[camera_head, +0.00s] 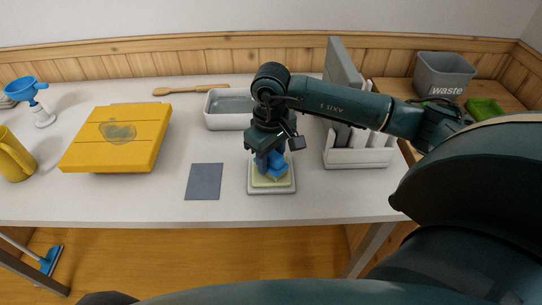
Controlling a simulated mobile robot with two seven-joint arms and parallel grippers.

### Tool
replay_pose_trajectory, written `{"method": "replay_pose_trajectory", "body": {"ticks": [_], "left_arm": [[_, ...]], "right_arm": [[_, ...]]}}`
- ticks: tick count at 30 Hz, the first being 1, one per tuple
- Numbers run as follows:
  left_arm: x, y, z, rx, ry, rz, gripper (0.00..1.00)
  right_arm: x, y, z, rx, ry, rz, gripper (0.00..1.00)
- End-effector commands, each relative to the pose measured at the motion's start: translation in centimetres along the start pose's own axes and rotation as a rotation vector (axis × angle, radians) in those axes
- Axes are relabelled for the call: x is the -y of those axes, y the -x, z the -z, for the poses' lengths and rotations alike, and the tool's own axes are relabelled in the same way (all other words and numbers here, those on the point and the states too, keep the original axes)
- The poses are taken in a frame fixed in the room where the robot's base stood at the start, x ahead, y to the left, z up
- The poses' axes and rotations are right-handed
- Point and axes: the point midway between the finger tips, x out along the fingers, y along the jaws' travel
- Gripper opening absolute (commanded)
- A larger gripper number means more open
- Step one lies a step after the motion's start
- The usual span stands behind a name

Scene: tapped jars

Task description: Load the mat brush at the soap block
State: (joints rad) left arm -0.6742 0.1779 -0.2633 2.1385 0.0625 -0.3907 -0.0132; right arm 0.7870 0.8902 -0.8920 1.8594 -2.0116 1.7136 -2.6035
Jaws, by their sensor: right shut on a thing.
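The blue mat brush (271,164) is in my right gripper (272,147), which is shut on it and points down. The brush is at the pale yellow soap block (259,181), which lies in a white dish (271,190) near the table's front edge. The brush's lower end appears to be on or just above the block; the gripper and brush hide part of it. A thick yellow mat or board (95,152) with a dull greenish stain (117,132) lies at the left. My left gripper is not in view.
A grey flat pad (204,182) lies left of the dish. Behind are a white tub (226,109) and a wooden stick (190,89). A white rack (358,155) stands right, a waste bin (442,75) further back. A yellow jug (14,158) and blue funnel (24,90) are far left.

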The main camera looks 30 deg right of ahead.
Motion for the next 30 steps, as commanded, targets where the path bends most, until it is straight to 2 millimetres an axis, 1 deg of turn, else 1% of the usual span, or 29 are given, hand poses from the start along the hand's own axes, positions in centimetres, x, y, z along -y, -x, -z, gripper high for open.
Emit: {"method": "replay_pose_trajectory", "body": {"ticks": [2, 24, 27, 30], "left_arm": [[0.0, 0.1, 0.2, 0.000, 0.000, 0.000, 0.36], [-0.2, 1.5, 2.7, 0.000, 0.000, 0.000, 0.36], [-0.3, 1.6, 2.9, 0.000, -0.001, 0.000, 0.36], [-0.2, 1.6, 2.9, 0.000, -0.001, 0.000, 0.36]], "right_arm": [[0.0, 0.3, -0.1, 0.004, 0.001, 0.001, 0.22], [0.0, 6.4, 0.0, 0.000, 0.000, 0.000, 0.22], [0.0, 6.9, 0.0, 0.001, 0.000, 0.000, 0.22], [0.0, 7.0, 0.0, 0.001, 0.000, 0.000, 0.22]]}}
